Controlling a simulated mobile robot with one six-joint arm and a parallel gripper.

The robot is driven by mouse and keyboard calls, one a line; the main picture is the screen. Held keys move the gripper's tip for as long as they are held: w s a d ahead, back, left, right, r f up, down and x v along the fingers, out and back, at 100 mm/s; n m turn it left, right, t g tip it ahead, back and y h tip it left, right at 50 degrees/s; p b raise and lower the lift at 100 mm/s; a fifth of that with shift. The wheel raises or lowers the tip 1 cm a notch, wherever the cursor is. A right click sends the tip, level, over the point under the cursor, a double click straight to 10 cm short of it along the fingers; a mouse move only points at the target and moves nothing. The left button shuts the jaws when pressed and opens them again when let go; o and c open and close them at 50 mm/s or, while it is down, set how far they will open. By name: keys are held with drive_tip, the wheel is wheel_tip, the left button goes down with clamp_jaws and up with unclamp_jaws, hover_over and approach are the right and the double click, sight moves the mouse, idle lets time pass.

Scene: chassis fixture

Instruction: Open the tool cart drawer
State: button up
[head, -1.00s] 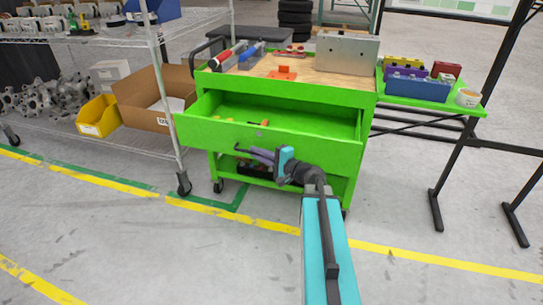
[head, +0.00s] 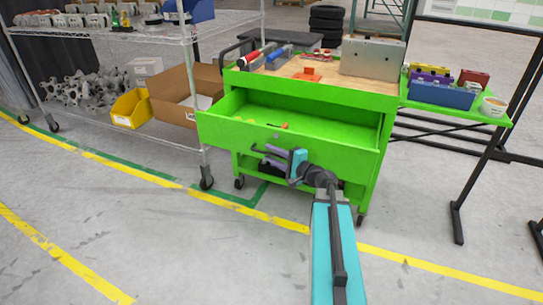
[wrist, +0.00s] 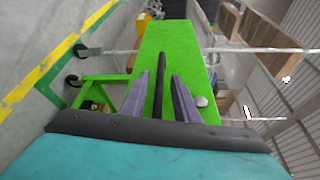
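The green tool cart (head: 372,110) stands ahead with its top drawer (head: 240,128) pulled well out. A few small orange and yellow items lie inside it. The drawer's dark bar handle (wrist: 160,65) runs along its front. My gripper (head: 268,156) is at the lower part of the drawer front. In the wrist view my gripper (wrist: 160,76) has its two purple fingers apart, one on each side of the handle, with gaps between. A round silver lock (wrist: 202,101) shows beside the right finger. In the head view my gripper partly hides the handle.
A wire shelf rack (head: 205,160) with a cardboard box (head: 175,97) and yellow bin (head: 131,108) stands left. A green side shelf (head: 455,108) holding bins is at the right, near a black-legged stand (head: 457,222). The floor in front is clear.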

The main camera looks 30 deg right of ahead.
drive_tip(key=shift+s+d, duration=0.1)
drive_tip(key=shift+d, duration=0.05)
drive_tip(key=shift+s, duration=0.1)
drive_tip(key=p+v, duration=0.9)
drive_tip(key=v, duration=0.4)
drive_tip(key=shift+s, duration=0.2)
idle(0.7)
idle(0.5)
